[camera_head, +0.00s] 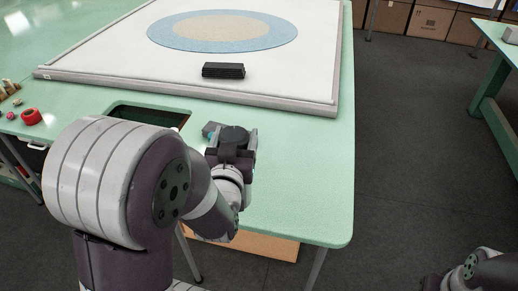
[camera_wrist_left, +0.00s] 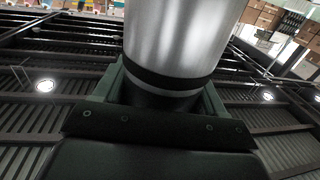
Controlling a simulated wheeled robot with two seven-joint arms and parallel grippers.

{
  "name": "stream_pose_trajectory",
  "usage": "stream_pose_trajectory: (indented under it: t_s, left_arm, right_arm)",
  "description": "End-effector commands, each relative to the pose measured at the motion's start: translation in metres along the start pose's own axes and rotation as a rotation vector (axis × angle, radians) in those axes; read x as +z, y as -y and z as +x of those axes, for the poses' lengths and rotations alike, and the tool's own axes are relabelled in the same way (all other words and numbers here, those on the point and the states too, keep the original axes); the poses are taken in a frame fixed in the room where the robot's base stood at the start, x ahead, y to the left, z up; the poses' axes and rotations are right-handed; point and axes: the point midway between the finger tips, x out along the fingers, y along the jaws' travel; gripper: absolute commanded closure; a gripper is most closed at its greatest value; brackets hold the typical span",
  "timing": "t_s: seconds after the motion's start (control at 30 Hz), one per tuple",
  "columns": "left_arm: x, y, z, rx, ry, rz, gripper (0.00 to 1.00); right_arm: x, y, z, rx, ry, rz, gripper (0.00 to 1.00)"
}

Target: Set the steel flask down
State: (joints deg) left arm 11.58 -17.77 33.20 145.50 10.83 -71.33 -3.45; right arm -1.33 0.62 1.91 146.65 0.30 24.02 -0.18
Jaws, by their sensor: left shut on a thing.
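The steel flask (camera_wrist_left: 180,40) is a shiny silver cylinder with a black band near its end, large in the left wrist view. My left gripper (camera_wrist_left: 160,100) is shut on it, with a jaw on each side by the band. In the head view my left gripper (camera_head: 232,138) is over the front part of the green table. A dark round shape shows between its jaws there; I cannot tell which part of the flask this is. The gripper and wrist hide most of the flask in that view. My right gripper is outside the head view.
The green table (camera_head: 300,200) has bare room right of my left gripper. A rectangular opening (camera_head: 150,114) lies to its left. Behind is a white framed board (camera_head: 310,75) with a black block (camera_head: 223,70) on it.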

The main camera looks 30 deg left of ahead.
Motion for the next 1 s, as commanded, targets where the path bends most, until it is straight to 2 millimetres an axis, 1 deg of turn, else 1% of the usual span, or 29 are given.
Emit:
stream_pose_trajectory:
  t_s: [0.17,0.23,0.4,0.5,0.6,0.7,0.77,0.93,1.0]
  left_arm:
    - [0.017,-0.008,0.020,0.001,-0.003,-0.001,1.00]
    - [0.022,-0.011,0.031,0.002,-0.003,-0.001,1.00]
    - [0.042,-0.022,0.061,0.002,-0.003,0.000,1.00]
    - [0.052,-0.029,0.081,0.001,0.000,0.001,1.00]
    - [0.061,-0.034,0.095,0.000,0.000,0.000,1.00]
    - [0.066,-0.037,0.104,0.000,-0.001,0.000,1.00]
    - [0.069,-0.038,0.106,0.000,-0.001,0.000,1.00]
    - [0.097,-0.038,0.107,0.000,0.002,0.000,1.00]
    - [0.105,-0.038,0.107,0.000,0.000,0.000,1.00]
  right_arm:
    - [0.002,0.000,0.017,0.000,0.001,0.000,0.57]
    - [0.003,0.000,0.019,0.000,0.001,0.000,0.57]
    - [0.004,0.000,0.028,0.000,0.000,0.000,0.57]
    - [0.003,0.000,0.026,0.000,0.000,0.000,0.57]
    - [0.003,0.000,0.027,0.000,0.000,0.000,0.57]
    - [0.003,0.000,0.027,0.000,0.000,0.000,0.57]
    - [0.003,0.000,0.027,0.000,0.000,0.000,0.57]
    - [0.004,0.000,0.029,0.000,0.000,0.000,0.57]
    - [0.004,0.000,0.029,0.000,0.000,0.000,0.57]
